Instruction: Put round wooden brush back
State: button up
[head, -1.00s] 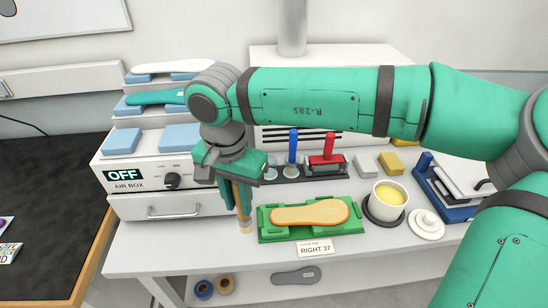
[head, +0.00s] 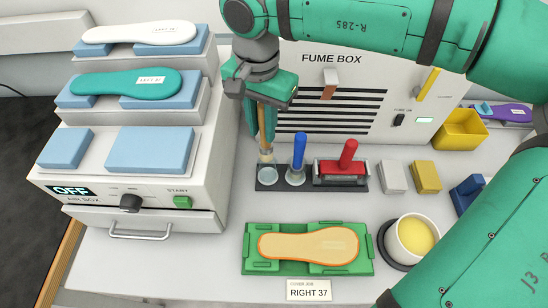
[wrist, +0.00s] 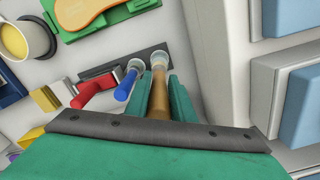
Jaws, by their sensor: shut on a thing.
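My gripper (head: 262,112) is shut on the round wooden brush (head: 266,127) and holds it upright, bristle end down. In the wrist view the wooden handle (wrist: 159,96) lies between my two green fingers. The dark holder (head: 279,185) stands on the table. The brush end is over its left place, a pale ring (head: 267,174), and a small gap shows between them. A blue-handled brush (head: 299,152) stands in the place beside it, and it shows close to my fingers in the wrist view (wrist: 127,82).
A red-handled tool (head: 341,170) sits at the holder's right. The air box (head: 150,190) stands close on the left, the fume box (head: 340,110) behind. In front lie a green fixture (head: 252,255) with an orange-edged insole (head: 308,245) and a glue pot (head: 410,238).

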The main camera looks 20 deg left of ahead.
aim_at(265, 152)
jog(key=shift+w+f, duration=0.15)
jog(key=shift+w, duration=0.1)
jog(key=f, duration=0.5)
jog(key=shift+w+f, duration=0.2)
jog(key=shift+f, duration=2.25)
jog(key=o, duration=1)
notch_tip(265, 152, up, 12)
jog(key=shift+s+r, duration=0.1)
jog(key=shift+r, duration=0.05)
